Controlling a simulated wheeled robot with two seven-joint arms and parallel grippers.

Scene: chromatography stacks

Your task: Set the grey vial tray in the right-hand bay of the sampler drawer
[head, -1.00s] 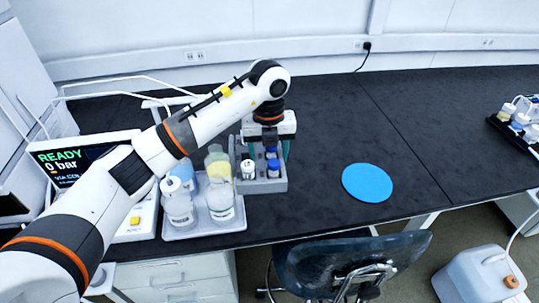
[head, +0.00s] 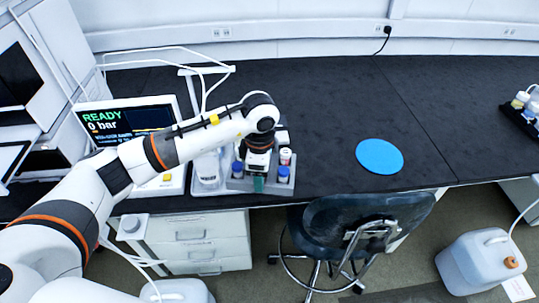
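The grey vial tray (head: 270,187) is in the head view, near the front edge of the bench. It holds several vials, among them blue-capped ones (head: 238,170) and one with a white and red top (head: 286,156). My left gripper (head: 258,180) reaches down over the tray's middle. One teal finger shows at the tray's front side; the other is hidden behind the wrist. The gripper looks shut on the tray. Whether the tray touches the bench is not clear. My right gripper is not in view.
A READY screen (head: 125,122) stands farther left. A blue disc (head: 379,156) lies on the black bench, with clear room around it. A chair (head: 355,222) stands at the bench front.

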